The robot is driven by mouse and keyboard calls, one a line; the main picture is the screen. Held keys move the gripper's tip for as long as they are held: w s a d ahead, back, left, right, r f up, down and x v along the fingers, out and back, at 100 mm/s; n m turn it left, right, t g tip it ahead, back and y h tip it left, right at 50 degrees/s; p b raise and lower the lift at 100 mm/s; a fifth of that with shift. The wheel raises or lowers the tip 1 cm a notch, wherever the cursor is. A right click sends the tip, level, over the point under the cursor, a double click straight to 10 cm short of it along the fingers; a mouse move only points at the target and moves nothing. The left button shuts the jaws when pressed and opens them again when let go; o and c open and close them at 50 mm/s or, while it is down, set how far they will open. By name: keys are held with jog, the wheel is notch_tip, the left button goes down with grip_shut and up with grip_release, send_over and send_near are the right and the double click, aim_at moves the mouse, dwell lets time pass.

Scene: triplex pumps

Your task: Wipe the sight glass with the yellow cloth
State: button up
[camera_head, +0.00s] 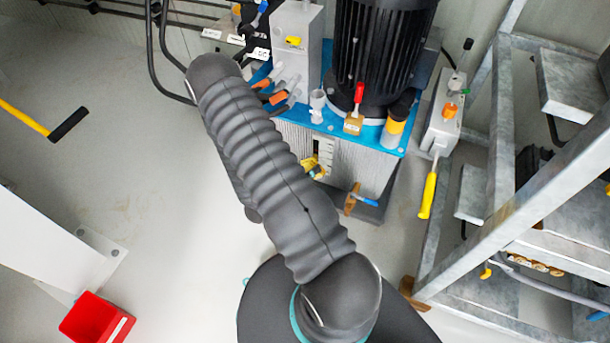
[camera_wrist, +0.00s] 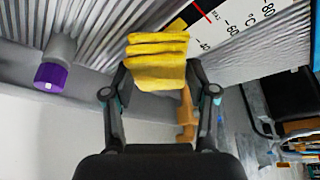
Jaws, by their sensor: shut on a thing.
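The yellow cloth (camera_wrist: 158,62) is folded and held between the two fingers of my gripper (camera_wrist: 157,76) in the wrist view. A white sight glass (camera_wrist: 245,24) with a °C scale, black numbers and a red mark is on the ribbed grey tank, just beyond and to the right of the cloth. The cloth overlaps its lower left end in the picture; I cannot tell if they touch. In the head view the sight glass (camera_head: 325,147) shows on the tank front, with the cloth (camera_head: 314,167) low beside it. My arm hides most of the gripper there.
A purple-capped fitting (camera_wrist: 52,77) sticks out of the tank at left. A blue-handled valve (camera_head: 363,199) sits low on the tank. A galvanized frame (camera_head: 530,215) stands at right. A red bin (camera_head: 95,320) is at lower left. Floor at left is mostly clear.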

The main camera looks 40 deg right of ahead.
aim_at(322, 172)
jog(key=shift+w+d, duration=0.45)
jog(key=shift+d, duration=0.4)
dwell(0.3)
jog(key=shift+s+d, duration=0.45)
jog(key=shift+s, duration=0.45)
jog(key=shift+s+d, duration=0.45)
jog(key=shift+s, duration=0.4)
jog(key=shift+w+d+b, duration=0.1)
jog(key=shift+d+b, duration=0.05)
jog(key=shift+b, duration=0.15)
jog(key=shift+w+a, duration=0.4)
jog(key=shift+w, duration=0.45)
jog(key=shift+w+a+r, duration=0.1)
jog(key=shift+w+a, duration=0.15)
jog(key=shift+w, duration=0.3)
jog(key=shift+w+a, duration=0.25)
jog(key=shift+w, duration=0.3)
jog(key=shift+c, duration=1)
jog(key=shift+a, duration=0.1)
